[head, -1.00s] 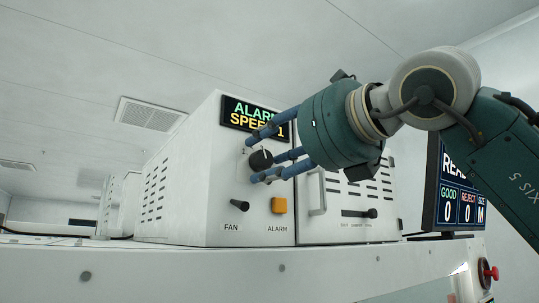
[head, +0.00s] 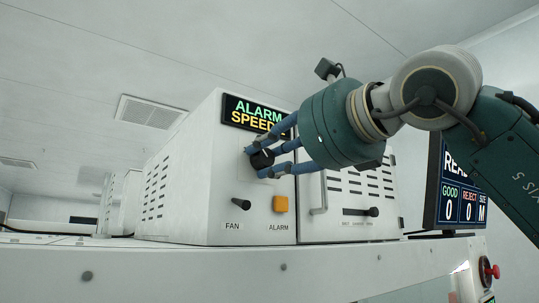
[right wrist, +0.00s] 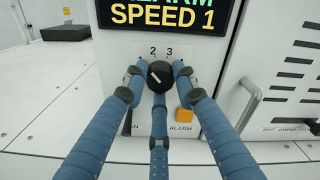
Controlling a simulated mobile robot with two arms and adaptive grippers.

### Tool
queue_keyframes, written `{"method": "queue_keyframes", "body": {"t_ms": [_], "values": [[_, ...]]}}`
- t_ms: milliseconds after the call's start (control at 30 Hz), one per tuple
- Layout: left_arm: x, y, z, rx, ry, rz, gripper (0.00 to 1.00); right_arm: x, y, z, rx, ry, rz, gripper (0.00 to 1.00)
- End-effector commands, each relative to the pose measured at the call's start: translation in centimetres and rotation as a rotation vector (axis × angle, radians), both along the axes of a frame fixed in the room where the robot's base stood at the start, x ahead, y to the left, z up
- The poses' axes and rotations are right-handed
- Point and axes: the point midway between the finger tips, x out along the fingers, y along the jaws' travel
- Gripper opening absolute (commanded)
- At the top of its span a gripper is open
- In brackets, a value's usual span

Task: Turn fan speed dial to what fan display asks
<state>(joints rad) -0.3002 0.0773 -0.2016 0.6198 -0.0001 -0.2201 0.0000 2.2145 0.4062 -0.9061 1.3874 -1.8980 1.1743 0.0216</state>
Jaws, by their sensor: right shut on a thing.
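The black fan speed dial (head: 261,160) is on the front of the white fan panel, below the fan display (head: 257,113). In the right wrist view the fan display (right wrist: 165,14) reads "SPEED 1", with "ALARM" partly cut off above. My right gripper (head: 266,154) has its three blue fingers closed around the dial. In the right wrist view the dial (right wrist: 161,74) sits between the fingertips. Its white mark runs slantwise, from upper left to lower right. The numbers 2 and 3 show above it; other marks are hidden by the fingers. My left gripper is in neither view.
Below the dial are a black fan lever (head: 241,204) and an orange alarm button (head: 281,204). To the right are a door handle (head: 319,193), a slider knob (head: 373,212), a monitor (head: 458,185) and a red stop button (head: 487,270).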

Motion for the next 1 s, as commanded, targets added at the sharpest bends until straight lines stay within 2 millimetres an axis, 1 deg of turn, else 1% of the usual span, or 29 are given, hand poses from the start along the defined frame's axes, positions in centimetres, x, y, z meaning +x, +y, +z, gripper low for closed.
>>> {"method": "queue_keyframes", "body": {"t_ms": [200, 500, 1000], "values": [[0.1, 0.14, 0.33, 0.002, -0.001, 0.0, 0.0, -0.09, -0.03, 0.2, -0.127, -0.097, 0.0, 0.01], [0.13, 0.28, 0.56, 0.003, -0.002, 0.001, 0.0, -0.12, 0.02, 0.19, -0.243, -0.182, 0.001, 0.01], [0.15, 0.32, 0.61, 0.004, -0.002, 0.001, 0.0, -0.12, 0.02, 0.16, -0.277, -0.207, 0.001, 0.01]]}}
